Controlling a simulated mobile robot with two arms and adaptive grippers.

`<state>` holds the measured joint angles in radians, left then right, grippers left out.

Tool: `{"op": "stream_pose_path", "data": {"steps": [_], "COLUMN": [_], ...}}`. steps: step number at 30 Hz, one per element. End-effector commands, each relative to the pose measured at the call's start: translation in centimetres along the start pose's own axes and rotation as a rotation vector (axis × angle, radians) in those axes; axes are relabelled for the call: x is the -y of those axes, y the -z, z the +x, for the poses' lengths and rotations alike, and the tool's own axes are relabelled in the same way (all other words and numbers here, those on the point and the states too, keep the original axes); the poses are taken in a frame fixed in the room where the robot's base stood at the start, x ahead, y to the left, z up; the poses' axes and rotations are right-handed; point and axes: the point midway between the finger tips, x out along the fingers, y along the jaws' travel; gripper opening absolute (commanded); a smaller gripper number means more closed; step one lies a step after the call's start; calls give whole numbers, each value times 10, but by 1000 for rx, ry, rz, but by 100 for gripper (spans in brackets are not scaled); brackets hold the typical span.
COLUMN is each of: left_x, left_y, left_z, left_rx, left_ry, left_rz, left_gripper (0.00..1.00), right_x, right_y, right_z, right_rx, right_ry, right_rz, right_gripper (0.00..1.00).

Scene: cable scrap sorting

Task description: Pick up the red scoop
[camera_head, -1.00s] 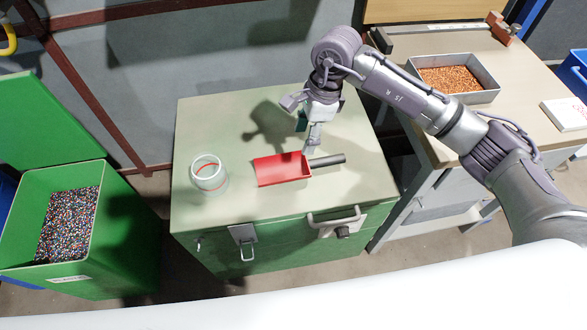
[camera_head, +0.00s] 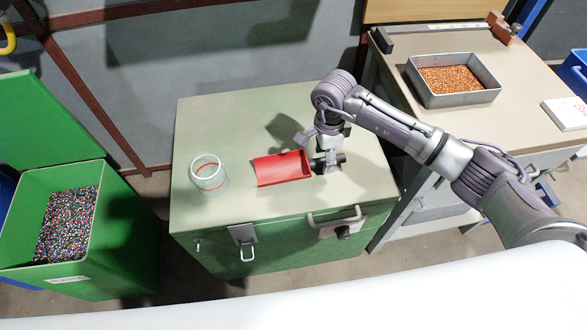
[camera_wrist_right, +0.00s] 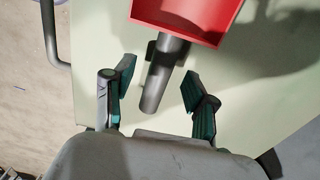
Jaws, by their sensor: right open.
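The red scoop (camera_head: 281,169) lies on the pale green top of a green chest (camera_head: 232,112), with its dark handle pointing right. My right gripper (camera_head: 331,163) is low over the handle, close to the scoop's right end. In the right wrist view the scoop's red pan (camera_wrist_right: 190,15) is at the top and its dark grey handle (camera_wrist_right: 157,85) runs down between the two open fingers of my right gripper (camera_wrist_right: 155,90). The fingers stand apart on both sides of the handle, with visible gaps. My left gripper is not in view.
A clear jar with a red ring (camera_head: 208,174) stands left of the scoop. A green bin of mixed granules (camera_head: 97,178) is at the left. A metal tray of copper-coloured granules (camera_head: 485,98) sits on the bench (camera_head: 530,70) at the right. The chest top's front is clear.

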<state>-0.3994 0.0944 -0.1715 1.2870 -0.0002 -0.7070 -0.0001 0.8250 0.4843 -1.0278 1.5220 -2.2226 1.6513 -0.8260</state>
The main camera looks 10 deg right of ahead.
Motion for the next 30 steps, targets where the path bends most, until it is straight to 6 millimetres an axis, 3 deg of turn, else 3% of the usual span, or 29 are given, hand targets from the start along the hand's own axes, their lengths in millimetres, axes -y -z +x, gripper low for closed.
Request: {"op": "stream_pose_path", "data": {"steps": [5,13,23,30], "left_x": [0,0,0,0], "left_y": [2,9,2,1], "left_z": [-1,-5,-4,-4], "left_rx": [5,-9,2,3], "left_ry": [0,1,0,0], "left_rz": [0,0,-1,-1], "left_gripper": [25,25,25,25], "right_x": [0,0,0,0], "right_y": [0,0,0,0], "right_z": [21,23,23,22], "right_rx": [0,0,0,1], "right_ry": [0,1,1,2], "right_rz": [2,1,1,1], "right_gripper": [56,56,1,0]}}
